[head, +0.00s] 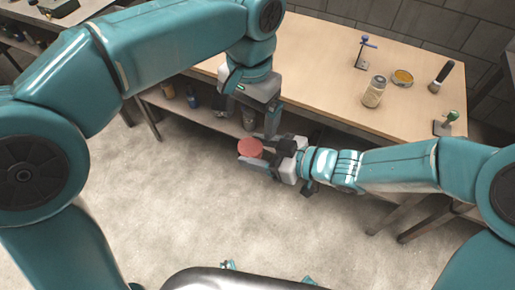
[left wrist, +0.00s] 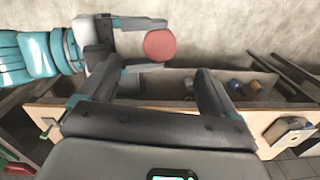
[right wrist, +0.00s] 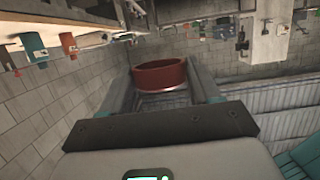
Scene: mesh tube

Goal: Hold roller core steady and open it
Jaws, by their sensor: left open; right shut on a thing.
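The roller core shows as a round red end (head: 250,147) in the head view. In the right wrist view its red band (right wrist: 160,75) sits between the finger ends, with a pale mesh part (right wrist: 163,101) below. My right gripper (head: 254,156) is shut on it and holds it in the air in front of the workbench. My left gripper (head: 260,127) is open and empty, pointing down just above and behind it. In the left wrist view the red end (left wrist: 159,45) lies beyond my left fingertips (left wrist: 157,74), apart from them. Most of the tube's side is hidden.
The wooden workbench (head: 320,65) carries a jar (head: 374,92), a yellow dish (head: 402,78), a brush (head: 441,77), a blue-topped stand (head: 362,52) and a green-knobbed tool (head: 446,123). Its lower shelf (head: 205,117) holds several small containers. The concrete floor (head: 200,195) in front is clear.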

